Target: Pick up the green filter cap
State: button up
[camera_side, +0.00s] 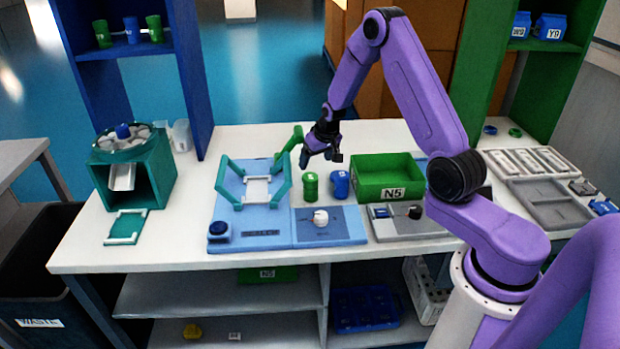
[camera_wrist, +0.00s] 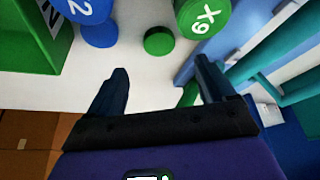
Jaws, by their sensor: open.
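A small round green disc, which looks like the green filter cap (camera_wrist: 158,41), lies on the white table in the wrist view, just beyond my fingertips. It sits between a green canister marked X9 (camera_wrist: 203,17) and a blue canister (camera_wrist: 88,18). I cannot make it out in the side view. There, the green canister (camera_side: 311,187) and blue canister (camera_side: 340,184) stand in front of my gripper. Another small green disc (camera_side: 515,132) lies at the table's back right, beside a blue one (camera_side: 490,129). My gripper (camera_wrist: 162,66) is open and empty, above the table; it also shows in the side view (camera_side: 320,158).
A green bin marked N5 (camera_side: 388,178) stands right of the canisters. A light-blue fixture (camera_side: 232,207) with teal handles and a green lever (camera_side: 290,143) stands left. A teal feeder (camera_side: 150,178) is further left. Clear white table lies behind my gripper.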

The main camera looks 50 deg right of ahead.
jog(key=shift+x, duration=4.1)
jog(key=shift+w+r, duration=0.1)
jog(key=shift+w, duration=0.1)
jog(key=c, duration=1.1)
